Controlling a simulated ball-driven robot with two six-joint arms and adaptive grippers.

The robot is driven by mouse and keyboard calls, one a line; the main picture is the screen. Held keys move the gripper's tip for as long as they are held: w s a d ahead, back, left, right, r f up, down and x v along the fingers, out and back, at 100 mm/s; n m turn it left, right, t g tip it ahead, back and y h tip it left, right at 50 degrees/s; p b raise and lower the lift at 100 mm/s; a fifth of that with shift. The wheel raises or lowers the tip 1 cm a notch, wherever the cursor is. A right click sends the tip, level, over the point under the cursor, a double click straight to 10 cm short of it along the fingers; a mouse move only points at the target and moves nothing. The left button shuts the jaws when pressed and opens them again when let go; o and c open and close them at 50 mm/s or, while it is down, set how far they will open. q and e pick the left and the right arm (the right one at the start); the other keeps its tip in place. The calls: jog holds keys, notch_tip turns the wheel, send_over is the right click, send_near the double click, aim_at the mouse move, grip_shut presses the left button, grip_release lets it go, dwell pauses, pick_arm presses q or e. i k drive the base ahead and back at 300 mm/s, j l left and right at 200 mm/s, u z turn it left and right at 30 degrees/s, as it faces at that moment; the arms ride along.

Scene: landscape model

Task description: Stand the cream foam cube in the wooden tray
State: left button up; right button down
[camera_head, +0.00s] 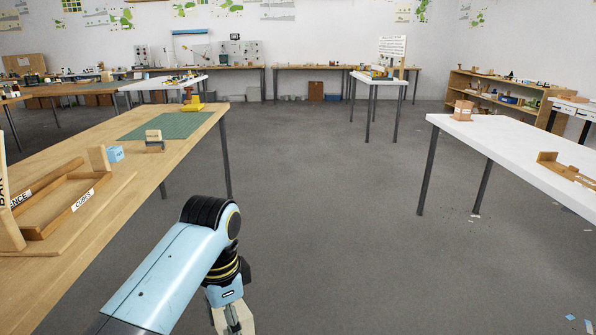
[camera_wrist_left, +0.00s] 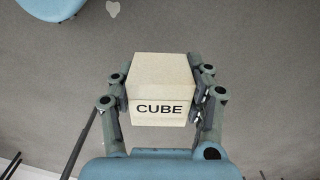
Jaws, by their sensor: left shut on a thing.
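My left gripper (camera_wrist_left: 161,100) is shut on the cream foam cube (camera_wrist_left: 160,80). The cube has the word "CUBE" on the side facing the wrist camera and is held over bare grey floor. In the head view my left gripper (camera_head: 233,318) is at the bottom edge, partly cut off, with the cube (camera_head: 238,318) in it. The wooden tray (camera_head: 66,232), labelled "CUBES", lies on the wooden table at the left. The gripper is to the right of that table and apart from the tray. My right gripper is not in view.
The wooden table (camera_head: 180,118) holds a blue cube (camera_head: 116,153), a wooden block (camera_head: 154,141) and a green mat (camera_head: 166,126). A white table (camera_head: 500,140) stands at the right. Open grey floor (camera_head: 330,190) lies between the tables.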

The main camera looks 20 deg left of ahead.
aim_at(56, 206)
jog(key=i+u, duration=0.45)
jog(key=i+l+u, duration=0.15)
jog(key=i+u, duration=0.3)
jog(key=i+l+u, duration=0.65)
jog(key=u, duration=0.2)
jog(key=i+l+u, duration=0.2)
jog(key=l+u, duration=0.25)
